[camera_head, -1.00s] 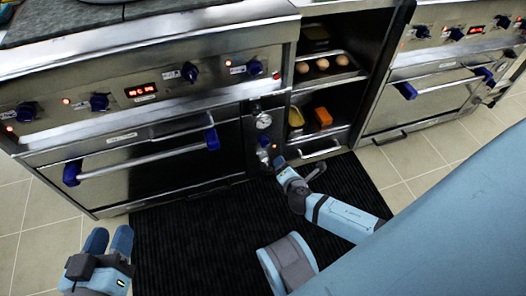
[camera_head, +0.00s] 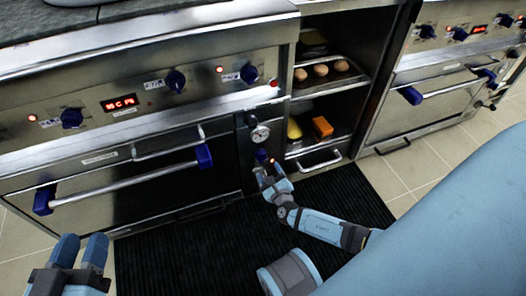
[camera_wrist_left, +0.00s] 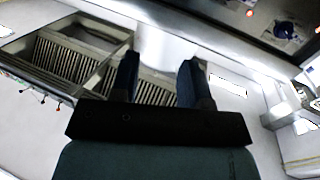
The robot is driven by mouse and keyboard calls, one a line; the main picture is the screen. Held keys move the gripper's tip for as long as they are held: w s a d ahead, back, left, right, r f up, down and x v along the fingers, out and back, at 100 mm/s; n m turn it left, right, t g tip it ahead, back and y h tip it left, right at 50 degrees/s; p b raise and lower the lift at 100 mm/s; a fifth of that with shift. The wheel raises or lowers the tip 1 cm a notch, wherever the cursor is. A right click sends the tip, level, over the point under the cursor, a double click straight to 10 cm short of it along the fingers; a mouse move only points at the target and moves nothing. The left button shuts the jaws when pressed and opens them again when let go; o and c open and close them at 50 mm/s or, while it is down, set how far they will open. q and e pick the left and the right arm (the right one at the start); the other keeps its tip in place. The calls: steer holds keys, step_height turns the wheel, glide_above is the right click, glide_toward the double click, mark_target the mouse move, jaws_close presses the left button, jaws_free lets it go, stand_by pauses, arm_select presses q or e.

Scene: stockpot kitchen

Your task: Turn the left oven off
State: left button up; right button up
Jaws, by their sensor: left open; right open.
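The left oven (camera_head: 125,190) is a steel unit with a long handle with blue ends, several blue knobs and a lit red display (camera_head: 119,103). On the narrow panel at its right is a round gauge (camera_head: 260,134), with a blue knob (camera_head: 261,155) and a red light below it. My right gripper (camera_head: 266,176) is open, with its fingertips just below that knob; I cannot tell whether they touch it. My left gripper (camera_head: 80,250) is open and empty at the lower left, away from the oven; its spread fingers show in the left wrist view (camera_wrist_left: 160,80).
An open shelf with eggs (camera_head: 320,70) and an orange block (camera_head: 322,127) is right of the panel. A second oven (camera_head: 420,105) stands further right. A black ribbed mat (camera_head: 180,255) covers the floor in front. My blue body fills the lower right.

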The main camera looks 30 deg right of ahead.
mark_target(264, 161)
steer(key=b+x, duration=0.1)
steer(key=x, duration=0.5)
steer(key=shift+w+b, duration=0.2)
steer(key=shift+b, duration=0.1)
arm_select(q)
steer(key=shift+w+a+r+m+t, duration=0.15)
steer(key=shift+w+a+m+t, duration=0.15)
steer(key=shift+w+m, duration=0.3)
arm_select(e)
steer(key=shift+c, duration=0.3)
steer(key=c, duration=0.8)
arm_select(q)
steer(key=shift+r, duration=0.1)
